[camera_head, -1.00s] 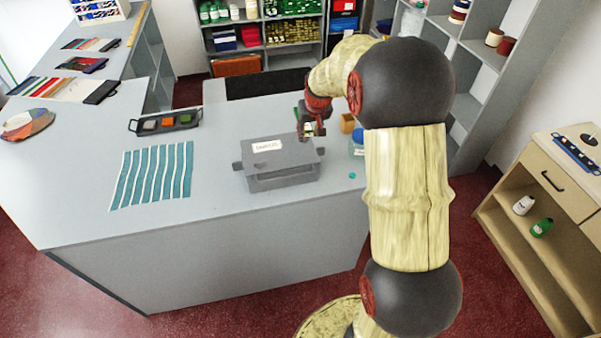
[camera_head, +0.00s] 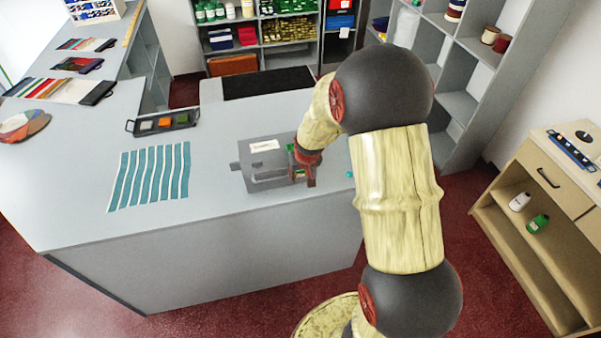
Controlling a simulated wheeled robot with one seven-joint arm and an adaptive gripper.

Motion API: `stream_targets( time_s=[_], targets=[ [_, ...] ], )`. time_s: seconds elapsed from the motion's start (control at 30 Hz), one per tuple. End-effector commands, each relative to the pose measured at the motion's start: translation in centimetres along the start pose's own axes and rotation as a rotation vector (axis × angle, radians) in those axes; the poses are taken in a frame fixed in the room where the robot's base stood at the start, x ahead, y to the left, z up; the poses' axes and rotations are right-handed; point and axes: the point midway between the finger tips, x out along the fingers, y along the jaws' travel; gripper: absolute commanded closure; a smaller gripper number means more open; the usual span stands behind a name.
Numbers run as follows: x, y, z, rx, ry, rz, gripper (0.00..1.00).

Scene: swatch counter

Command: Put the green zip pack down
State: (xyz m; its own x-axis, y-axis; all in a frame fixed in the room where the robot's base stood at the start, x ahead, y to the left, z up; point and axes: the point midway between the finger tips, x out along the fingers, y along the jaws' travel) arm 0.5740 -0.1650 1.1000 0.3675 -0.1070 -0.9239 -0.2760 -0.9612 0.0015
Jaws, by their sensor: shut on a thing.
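My gripper (camera_head: 305,172) is at the right end of the grey labelled box (camera_head: 258,162) on the counter. A small patch of green shows at the gripper (camera_head: 291,147), which looks like part of the green zip pack. The gripper is shut on it. Most of the pack is hidden by the gripper and wrist. I cannot tell whether the pack touches the box or the counter.
The grey counter (camera_head: 215,218) has free room in front of and left of the box. Teal fabric strips (camera_head: 150,176) lie at left, and a dark tray with swatches (camera_head: 163,123) lies behind them. A small teal item (camera_head: 349,174) lies near the right edge.

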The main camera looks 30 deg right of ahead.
Motion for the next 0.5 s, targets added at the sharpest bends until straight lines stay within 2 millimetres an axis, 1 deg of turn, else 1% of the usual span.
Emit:
stream_targets(
  time_s=[0.2,0.37,0.4,0.5],
  targets=[
    [-0.02,0.01,-0.10,0.000,0.002,0.000,0.96],
    [0.42,0.01,0.08,0.000,0.002,0.000,0.96],
    [0.35,0.01,0.07,0.000,0.002,0.000,0.69],
    [0.30,0.01,0.05,0.000,0.002,0.000,0.63]
  ],
)
